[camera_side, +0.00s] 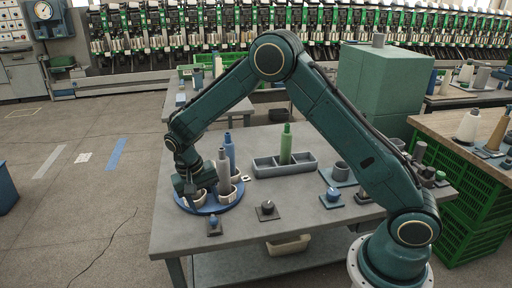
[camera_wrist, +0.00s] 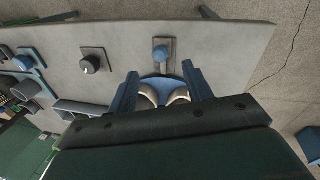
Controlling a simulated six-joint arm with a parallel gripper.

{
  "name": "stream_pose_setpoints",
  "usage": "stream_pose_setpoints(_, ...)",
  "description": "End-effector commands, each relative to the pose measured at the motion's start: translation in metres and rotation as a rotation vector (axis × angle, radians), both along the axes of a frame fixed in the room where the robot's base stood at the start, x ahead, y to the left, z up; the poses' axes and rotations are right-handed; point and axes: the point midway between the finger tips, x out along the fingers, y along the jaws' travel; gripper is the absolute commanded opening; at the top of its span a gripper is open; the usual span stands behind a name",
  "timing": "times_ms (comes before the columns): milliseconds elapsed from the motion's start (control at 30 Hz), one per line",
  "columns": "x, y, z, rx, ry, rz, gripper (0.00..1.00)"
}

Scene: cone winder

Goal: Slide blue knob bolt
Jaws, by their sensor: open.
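A small blue knob (camera_wrist: 163,53) sits on a narrow grey plate at the table edge, straight ahead of my fingers in the wrist view. In the side view this blue knob (camera_side: 213,220) is at the front left of the table, in front of the blue round tray. My gripper (camera_wrist: 161,84) is open, with its two blue-grey fingers apart and the knob beyond their tips, not between them. In the side view my gripper (camera_side: 190,188) is low over the left part of the round tray. The contact between fingers and tray cannot be told.
The blue round tray (camera_side: 222,205) holds pale cups and bottles close to my gripper. A black knob (camera_side: 267,207) on a dark plate lies to the right. Another blue knob (camera_side: 332,193) is further right. A grey divided bin (camera_side: 267,169) with a green bottle stands behind.

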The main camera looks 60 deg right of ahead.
Motion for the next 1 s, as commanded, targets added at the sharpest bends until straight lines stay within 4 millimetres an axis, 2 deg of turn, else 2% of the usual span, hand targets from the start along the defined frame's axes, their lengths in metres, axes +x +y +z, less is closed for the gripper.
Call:
stream_pose_setpoints(33, 0.002, 0.002, 0.010, 0.001, -0.004, 0.002, 0.50)
stream_pose_setpoints(200, 0.004, 0.006, 0.034, 0.000, -0.002, -0.001, 0.50)
stream_pose_setpoints(400, 0.006, 0.008, 0.050, 0.000, -0.001, 0.001, 0.50)
stream_pose_setpoints(1000, 0.003, 0.008, 0.060, 0.004, -0.006, 0.008, 0.50)
